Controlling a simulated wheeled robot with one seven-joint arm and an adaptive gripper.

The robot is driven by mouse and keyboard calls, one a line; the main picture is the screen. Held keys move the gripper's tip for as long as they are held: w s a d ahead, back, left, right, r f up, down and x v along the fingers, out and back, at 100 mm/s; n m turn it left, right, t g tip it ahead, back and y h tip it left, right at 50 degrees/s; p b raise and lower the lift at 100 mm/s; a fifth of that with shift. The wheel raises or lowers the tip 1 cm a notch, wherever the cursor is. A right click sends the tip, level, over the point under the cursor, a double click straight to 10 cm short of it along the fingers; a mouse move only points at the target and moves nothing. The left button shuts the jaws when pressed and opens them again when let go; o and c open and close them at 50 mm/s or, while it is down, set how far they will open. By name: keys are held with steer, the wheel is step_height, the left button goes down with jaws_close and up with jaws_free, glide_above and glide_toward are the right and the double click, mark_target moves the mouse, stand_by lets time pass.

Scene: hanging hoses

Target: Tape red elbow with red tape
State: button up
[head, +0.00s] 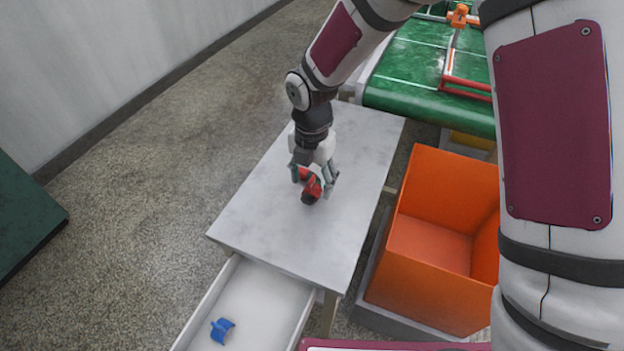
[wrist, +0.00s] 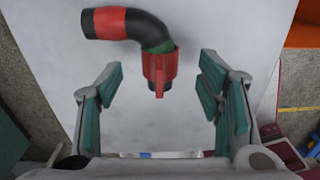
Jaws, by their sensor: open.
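The elbow (wrist: 152,32) is a bent black pipe lying on the white table, with a red band (wrist: 104,23) at its left end and a dark green band near its other end. A red clip-like piece with a small tab (wrist: 160,68), seemingly the red tape, sits around that other end; whether it is closed all round is hidden. In the head view the red and black elbow (head: 310,192) shows under my gripper (head: 313,183). In the wrist view my gripper (wrist: 160,75) is open, its fingers on both sides of the red piece with gaps.
The white table (head: 265,215) is otherwise clear. Its open drawer (head: 262,300) holds a blue clip-like piece (head: 222,330). An orange bin (head: 430,240) stands close on the right. A green conveyor (head: 415,75) with a red pipe frame (head: 466,86) lies behind.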

step_height(320, 180, up, 12)
steer(key=shift+f, duration=0.15)
steer(key=s+d+r+m+h, duration=0.1)
steer(key=s+d+r+m, duration=1)
steer(key=d+m, duration=0.35)
steer(key=s+d+r+m+t+y, duration=0.1)
steer(key=s+d+m, duration=0.3)
steer(key=s+m, duration=0.45)
steer(key=s+d+m+t, duration=0.1)
steer(key=s+d+m, duration=0.3)
steer(key=s+m, duration=0.45)
step_height(320, 180, up, 15)
steer(key=s+t+p, duration=0.1)
steer(key=t+p, duration=0.1)
steer(key=p, duration=1.1)
steer(key=shift+a, duration=0.15)
